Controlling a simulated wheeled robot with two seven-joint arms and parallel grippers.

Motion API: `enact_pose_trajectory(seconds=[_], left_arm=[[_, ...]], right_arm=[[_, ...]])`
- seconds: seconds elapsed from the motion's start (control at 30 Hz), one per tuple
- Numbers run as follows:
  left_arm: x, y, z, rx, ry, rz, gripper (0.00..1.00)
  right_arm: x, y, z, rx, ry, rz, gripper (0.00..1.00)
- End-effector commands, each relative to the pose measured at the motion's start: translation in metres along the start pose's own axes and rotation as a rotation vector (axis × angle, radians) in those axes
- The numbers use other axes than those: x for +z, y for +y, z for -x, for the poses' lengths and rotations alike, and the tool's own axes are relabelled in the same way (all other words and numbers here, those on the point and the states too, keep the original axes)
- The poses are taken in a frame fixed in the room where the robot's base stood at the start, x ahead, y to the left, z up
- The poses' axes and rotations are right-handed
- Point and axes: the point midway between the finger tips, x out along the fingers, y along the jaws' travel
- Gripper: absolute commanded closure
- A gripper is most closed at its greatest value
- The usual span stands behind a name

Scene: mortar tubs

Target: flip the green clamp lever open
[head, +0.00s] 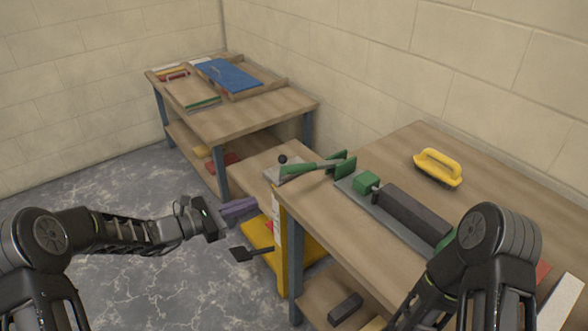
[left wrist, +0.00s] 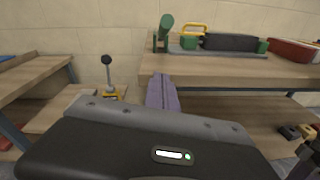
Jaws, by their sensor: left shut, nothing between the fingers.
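The green clamp lever (head: 300,169) sticks out to the left from a green bracket at the near table's left edge, roughly level in the head view. In the left wrist view the lever (left wrist: 167,22) shows as a green rounded end above the table edge. My left gripper (head: 240,209) has purple fingers, shut and empty. It is left of and below the lever, apart from it; its fingers (left wrist: 161,92) also show in the left wrist view. My right arm is at the lower right of the head view, but its gripper is not visible.
A dark block (head: 410,212) lies on a grey rail by the bracket, with a yellow-handled float (head: 438,167) behind. A black-knobbed stick (left wrist: 107,72) stands left of the fingers. A yellow stand with a black pedal (head: 244,254) is below. Open floor (head: 150,275) lies left.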

Motion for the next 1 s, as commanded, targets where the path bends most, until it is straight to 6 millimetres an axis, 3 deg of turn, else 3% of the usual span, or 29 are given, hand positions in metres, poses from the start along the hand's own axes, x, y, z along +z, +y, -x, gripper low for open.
enact_pose_trajectory(seconds=[0.37, 0.57, 0.77, 1.0], left_arm=[[0.004, 0.004, 0.000, 0.009, -0.014, 0.003, 1.00], [0.005, 0.004, -0.010, 0.007, -0.014, 0.003, 1.00], [0.006, 0.003, -0.038, 0.005, -0.014, 0.003, 1.00], [0.006, 0.003, -0.087, 0.004, -0.013, 0.002, 1.00]], right_arm=[[0.001, 0.000, 0.000, 0.000, -0.001, 0.000, 0.64], [0.000, -0.001, 0.002, 0.000, -0.001, 0.000, 0.64], [0.000, -0.002, 0.005, 0.000, 0.000, 0.000, 0.64], [0.000, -0.004, 0.011, 0.000, 0.000, -0.001, 0.64]])
